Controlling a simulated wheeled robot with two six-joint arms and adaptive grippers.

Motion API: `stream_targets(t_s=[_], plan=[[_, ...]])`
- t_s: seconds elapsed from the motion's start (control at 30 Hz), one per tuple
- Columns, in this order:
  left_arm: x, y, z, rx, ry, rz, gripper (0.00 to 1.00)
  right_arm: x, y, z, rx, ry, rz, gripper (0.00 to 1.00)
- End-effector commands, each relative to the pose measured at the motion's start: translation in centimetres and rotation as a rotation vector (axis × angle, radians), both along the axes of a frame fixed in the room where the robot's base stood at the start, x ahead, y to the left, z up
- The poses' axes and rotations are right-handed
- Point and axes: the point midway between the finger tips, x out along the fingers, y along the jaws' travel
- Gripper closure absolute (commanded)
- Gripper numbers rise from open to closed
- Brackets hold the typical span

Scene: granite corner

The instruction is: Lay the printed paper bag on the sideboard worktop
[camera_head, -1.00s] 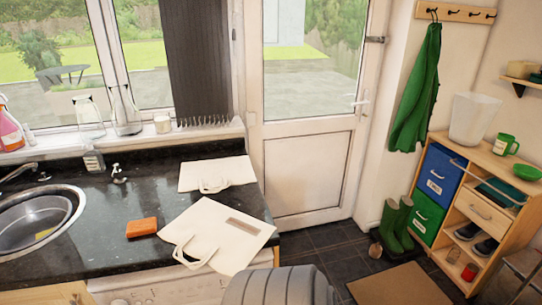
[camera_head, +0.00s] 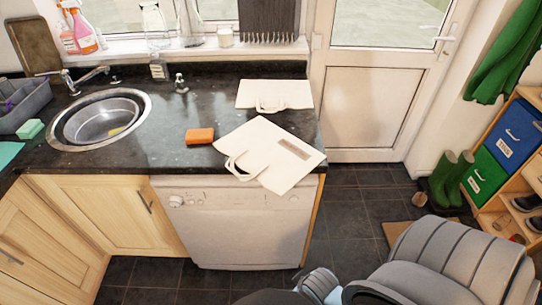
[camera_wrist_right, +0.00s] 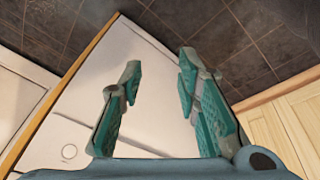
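The printed paper bag (camera_head: 270,153), cream with a brown printed patch, lies flat on the black granite counter (camera_head: 170,145). Its front corner hangs past the counter's front edge and its handles point left. The sideboard (camera_head: 500,150), wooden with blue and green drawers, is cut off at the right edge; only a sliver of its worktop (camera_head: 530,94) shows. In the right wrist view my right gripper (camera_wrist_right: 158,65) is open, with nothing between its teal fingers, facing the white appliance front. Its fingers are not visible in the head view. My left gripper is not in view.
A plain cream bag (camera_head: 275,94) lies behind the printed one. An orange sponge (camera_head: 200,135) and the round sink (camera_head: 99,120) are to the left. The white dishwasher (camera_head: 240,225) stands below the counter. Green boots (camera_head: 450,178) stand by the sideboard on the dark tiled floor.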

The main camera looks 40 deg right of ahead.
Motion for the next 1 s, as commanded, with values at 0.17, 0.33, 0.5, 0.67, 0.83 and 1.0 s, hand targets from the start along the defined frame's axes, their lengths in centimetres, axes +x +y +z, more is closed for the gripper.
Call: stream_targets(t_s=[0.17, 0.33, 0.5, 0.67, 0.83, 1.0], plan=[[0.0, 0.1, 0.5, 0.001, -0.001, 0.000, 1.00, 4.4, 0.3, 11.5, 0.008, -0.164, 0.041, 0.70], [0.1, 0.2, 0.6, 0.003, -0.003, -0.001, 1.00, 15.8, -1.0, 18.3, 0.083, -0.533, 0.116, 0.70], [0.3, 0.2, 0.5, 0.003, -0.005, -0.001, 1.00, 22.7, -3.0, 23.1, 0.148, -0.768, 0.123, 0.70], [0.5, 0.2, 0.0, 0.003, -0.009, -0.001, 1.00, 26.0, -3.3, 23.3, 0.170, -0.827, 0.113, 0.70], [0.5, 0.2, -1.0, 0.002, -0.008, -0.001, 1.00, 30.0, -2.8, 20.9, 0.170, -0.823, 0.114, 0.70], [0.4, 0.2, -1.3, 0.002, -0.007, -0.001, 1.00, 32.0, -2.5, 19.9, 0.166, -0.821, 0.117, 0.70]])
